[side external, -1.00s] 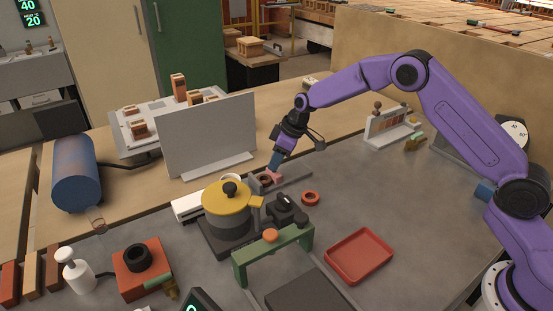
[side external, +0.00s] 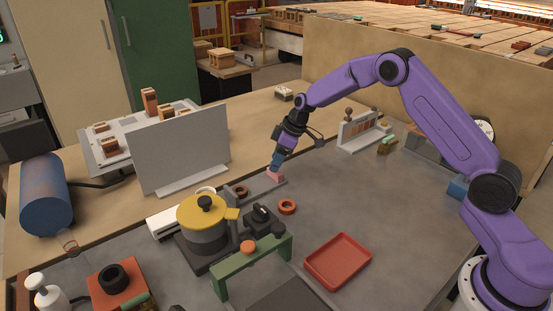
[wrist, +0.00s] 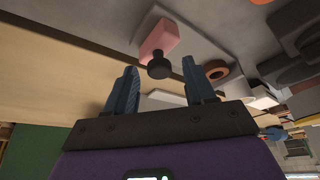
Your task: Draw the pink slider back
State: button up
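The pink slider (side external: 275,175) sits near the right end of its grey rail (side external: 260,186) in the side view. In the wrist view the pink slider (wrist: 160,38) shows as a pink block with a black knob (wrist: 158,65) facing my gripper. My gripper (side external: 277,164) is directly above the slider in the side view. In the wrist view my gripper (wrist: 159,64) has its two blue fingers spread apart, with the knob between their tips in the picture and a gap on each side. No contact with the knob shows.
A dark ring (side external: 240,192) lies at the rail's left end. A red-orange ring (side external: 287,207) lies in front of it. A red tray (side external: 338,261) lies in front; the bench to the right is open.

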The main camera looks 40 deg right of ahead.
jog(key=v, duration=1.7)
jog(key=shift+r, duration=0.2)
jog(key=shift+s, duration=0.1)
jog(key=s+a+n+g, duration=0.1)
jog(key=s+a, duration=0.3)
jog(key=s, duration=0.3)
jog(key=s+a+g+h, duration=0.1)
jog(key=s+a, duration=0.3)
jog(key=s, duration=0.4)
jog(key=s+a+n, duration=0.1)
jog(key=s+a, duration=0.3)
jog(key=s, duration=0.3)
jog(key=s+d+f+h, duration=0.1)
jog(key=s+d+f, duration=0.1)
jog(key=s, duration=0.8)
jog(key=s+d+f+n+g, duration=0.1)
jog(key=s+d+f, duration=0.1)
jog(key=s, duration=0.8)
jog(key=shift+d+n+h, duration=0.3)
jog(key=shift+d+h, duration=0.1)
jog(key=shift+d, duration=0.4)
